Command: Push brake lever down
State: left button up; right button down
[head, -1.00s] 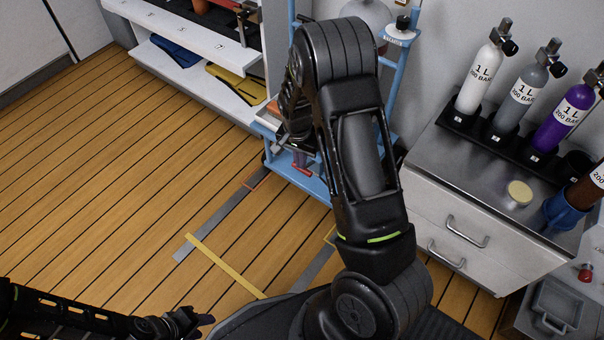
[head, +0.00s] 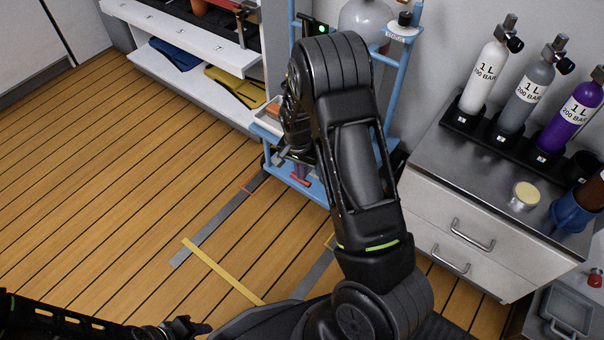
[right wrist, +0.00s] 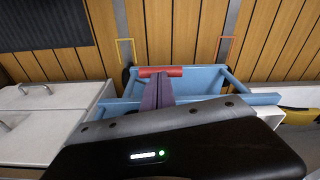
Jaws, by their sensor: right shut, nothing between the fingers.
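A red bar (head: 300,180), which looks like the brake lever, sits low on the blue cart (head: 316,188). In the right wrist view the red bar (right wrist: 160,71) lies across the blue frame (right wrist: 205,82). My right gripper's shut, dark purple fingers (right wrist: 158,90) point at the bar and overlap it in the picture; contact cannot be told. In the head view my right gripper (head: 290,155) is partly hidden by my own arm, above the cart's lower part. My left gripper (head: 188,328) is low at the left, far from the cart; its opening is unclear.
A white shelf (head: 190,80) with blue and yellow items stands left of the cart. A drawer cabinet (head: 480,225) with several gas cylinders stands right. A grey round tank (head: 365,20) is on the cart. The wooden floor (head: 130,190) is clear at left.

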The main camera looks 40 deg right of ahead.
jog(key=shift+f, duration=0.45)
jog(key=shift+s+a+r+p, duration=0.1)
jog(key=shift+a+r+p, duration=0.2)
jog(key=shift+r+p, duration=0.1)
jog(key=shift+s+a+r+p, duration=0.15)
jog(key=shift+s+a+p, duration=0.2)
jog(key=shift+a, duration=0.2)
jog(key=shift+s+a+r+p, duration=0.1)
jog(key=shift+s+a+p, duration=0.15)
jog(key=shift+a+p, duration=0.25)
notch_tip(320, 180, up, 8)
jog(key=p, duration=0.2)
jog(key=shift+s+a+f+p, duration=0.15)
jog(key=shift+s+a+p, duration=0.05)
jog(key=shift+a+p, duration=0.2)
